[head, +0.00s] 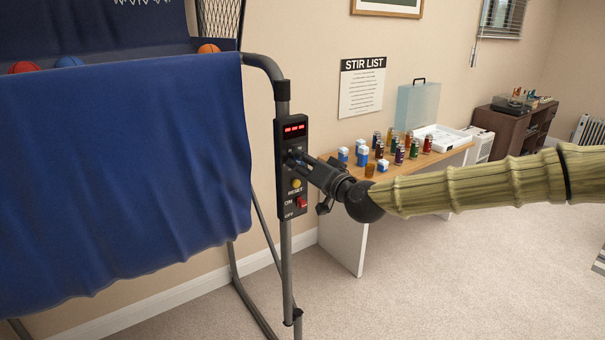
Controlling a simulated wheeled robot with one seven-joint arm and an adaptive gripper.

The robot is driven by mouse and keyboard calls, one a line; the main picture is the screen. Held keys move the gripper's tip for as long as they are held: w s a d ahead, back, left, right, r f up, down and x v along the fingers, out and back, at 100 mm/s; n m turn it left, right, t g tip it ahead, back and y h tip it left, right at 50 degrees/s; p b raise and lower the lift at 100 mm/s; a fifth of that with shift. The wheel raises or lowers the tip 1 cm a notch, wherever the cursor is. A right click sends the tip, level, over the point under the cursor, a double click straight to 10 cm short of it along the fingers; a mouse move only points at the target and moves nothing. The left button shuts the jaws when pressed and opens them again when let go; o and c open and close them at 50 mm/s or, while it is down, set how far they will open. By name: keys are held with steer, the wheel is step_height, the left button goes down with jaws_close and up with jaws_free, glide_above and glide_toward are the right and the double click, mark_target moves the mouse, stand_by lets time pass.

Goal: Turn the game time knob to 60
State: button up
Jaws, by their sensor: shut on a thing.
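In the head view, a black control panel (283,208) is mounted on the grey post of a basketball arcade game. A red lit display (295,128) is at its top; its digits are too small to read. A yellow button (296,184) marked RESET and a red switch (302,202) marked ON and OFF are lower down. My gripper (294,158) reaches in from the right and is shut at the panel between the display and the reset button. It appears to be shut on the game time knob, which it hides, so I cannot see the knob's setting.
The game's blue cloth (120,180) hangs at the left, with small balls above it. Behind my arm, a wooden table (350,176) holds several cans, small boxes and a white tray (440,137). The carpet (480,275) at the lower right is clear.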

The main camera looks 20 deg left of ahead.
steer(key=m+b, duration=0.3)
steer(key=m, duration=0.1)
steer(key=shift+w+f+m+b, duration=0.1)
steer(key=shift+f+m+b, duration=0.05)
steer(key=shift+m+b, duration=0.2)
steer(key=m+b, duration=0.3)
steer(key=m, duration=0.1)
steer(key=shift+m, duration=0.25)
steer(key=m+b, duration=0.3)
steer(key=m, duration=0.2)
steer(key=shift+b, duration=0.35)
steer(key=shift+c, duration=0.2)
steer(key=shift+m+b, duration=1.05)
steer(key=shift+m, duration=1.15)
steer(key=o, duration=1.1)
steer(key=shift+d, duration=0.1)
steer(key=shift+c, duration=0.2)
